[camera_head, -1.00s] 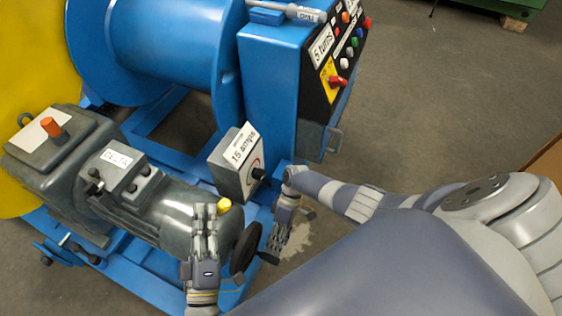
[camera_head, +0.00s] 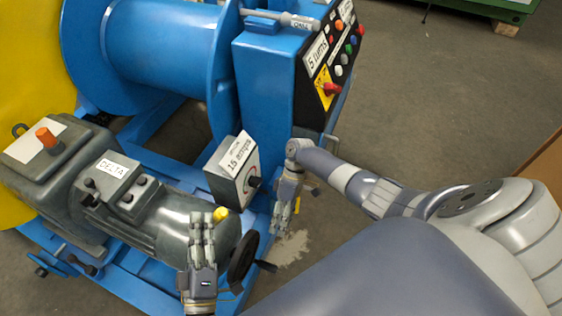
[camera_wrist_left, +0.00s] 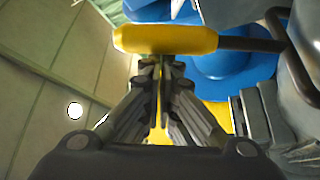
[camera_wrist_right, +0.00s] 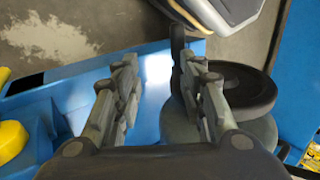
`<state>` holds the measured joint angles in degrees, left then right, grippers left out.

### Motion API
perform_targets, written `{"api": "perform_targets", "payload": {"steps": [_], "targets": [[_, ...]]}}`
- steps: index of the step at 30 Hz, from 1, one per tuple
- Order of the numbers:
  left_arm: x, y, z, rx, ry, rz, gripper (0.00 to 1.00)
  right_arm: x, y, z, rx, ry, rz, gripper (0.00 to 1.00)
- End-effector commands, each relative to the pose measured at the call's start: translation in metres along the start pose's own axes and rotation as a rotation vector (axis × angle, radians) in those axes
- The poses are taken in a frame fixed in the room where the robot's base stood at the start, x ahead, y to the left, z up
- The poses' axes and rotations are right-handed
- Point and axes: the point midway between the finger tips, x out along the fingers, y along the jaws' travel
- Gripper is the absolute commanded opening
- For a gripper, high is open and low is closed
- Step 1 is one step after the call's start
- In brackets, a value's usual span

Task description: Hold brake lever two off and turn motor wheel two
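My right gripper (camera_head: 281,228) is open and empty above the crank handle. The wheel (camera_wrist_right: 238,92) shows beyond its right finger.
The grey motor (camera_head: 170,216) sits on a blue frame (camera_head: 150,285). A grey meter box (camera_head: 230,178) stands close above the wheel. The blue control cabinet (camera_head: 265,90) is behind my right gripper. Open floor (camera_head: 430,110) lies to the right.

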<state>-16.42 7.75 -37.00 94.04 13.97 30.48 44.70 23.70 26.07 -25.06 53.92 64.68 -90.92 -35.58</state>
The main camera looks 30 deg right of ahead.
Motion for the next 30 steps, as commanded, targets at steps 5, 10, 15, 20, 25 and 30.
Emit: {"api": "perform_targets", "payload": {"steps": [5, 10, 15, 20, 25, 30], "targets": [[-0.003, -0.002, 0.009, -0.001, -0.02, -0.011, 0.0, 0.004, -0.003, 0.0, 0.045, -0.006, 0.011, 0.0], [-0.003, -0.002, 0.009, -0.001, -0.021, -0.011, 0.0, 0.01, -0.009, 0.001, 0.2, -0.019, 0.055, 0.0], [-0.003, -0.002, 0.009, -0.001, -0.021, -0.011, 0.0, 0.014, -0.015, 0.002, 0.418, -0.011, 0.123, 0.0], [-0.003, -0.003, 0.009, -0.001, -0.021, -0.011, 0.0, 0.015, -0.019, 0.003, 0.63, 0.02, 0.188, 0.0], [-0.003, -0.003, 0.009, -0.001, -0.021, -0.011, 0.0, 0.012, -0.023, 0.005, 0.865, 0.079, 0.254, 0.0], [-0.003, -0.003, 0.009, -0.001, -0.021, -0.011, 0.0, 0.005, -0.025, 0.008, 1.106, 0.167, 0.311, 0.0]]}}
